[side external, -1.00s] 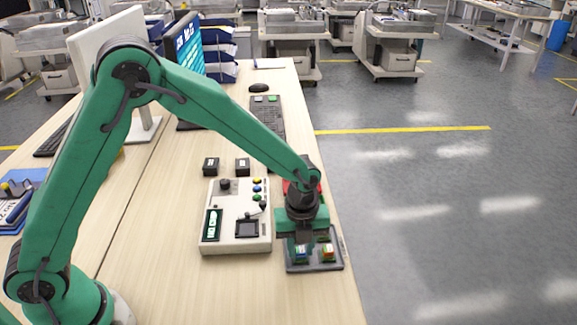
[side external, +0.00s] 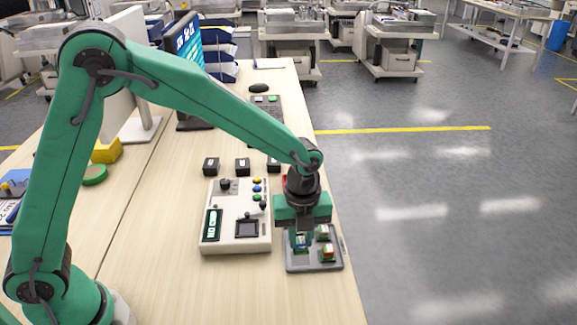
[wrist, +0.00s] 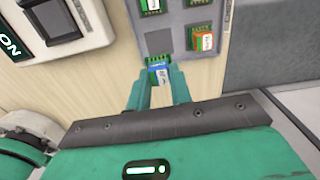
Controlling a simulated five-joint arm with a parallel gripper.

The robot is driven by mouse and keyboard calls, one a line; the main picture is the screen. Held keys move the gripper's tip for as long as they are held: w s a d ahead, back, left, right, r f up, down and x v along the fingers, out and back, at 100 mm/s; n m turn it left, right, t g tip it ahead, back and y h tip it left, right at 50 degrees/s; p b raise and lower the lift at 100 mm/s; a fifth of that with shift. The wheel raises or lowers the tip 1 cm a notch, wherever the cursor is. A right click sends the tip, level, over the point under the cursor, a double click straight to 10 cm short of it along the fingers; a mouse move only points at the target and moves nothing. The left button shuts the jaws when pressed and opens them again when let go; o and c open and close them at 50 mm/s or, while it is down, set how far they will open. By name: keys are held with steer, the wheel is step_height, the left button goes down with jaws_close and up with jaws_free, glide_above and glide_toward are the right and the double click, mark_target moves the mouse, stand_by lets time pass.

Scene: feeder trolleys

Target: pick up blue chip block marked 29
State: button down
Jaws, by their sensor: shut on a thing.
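A blue chip block (wrist: 159,76) with a pale label shows between my fingers in the wrist view; the marking is too small to read. My gripper (wrist: 157,88) is shut on it. In the side external view the block (side external: 301,246) hangs below my gripper (side external: 302,236), over the left part of the grey tray (side external: 330,263). It looks raised above the tray, which shows an empty slot in the wrist view. An orange chip block (wrist: 202,41) and a green-edged chip block (wrist: 152,5) sit in the tray (wrist: 178,17).
A white control box (side external: 226,245) with a screen, joystick and coloured buttons stands just left of the tray. Several small black blocks (side external: 242,166) lie behind it. The table's right edge runs close beside the tray.

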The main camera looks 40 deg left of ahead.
steer(key=s+d+r, duration=0.6)
steer(key=s, duration=0.2)
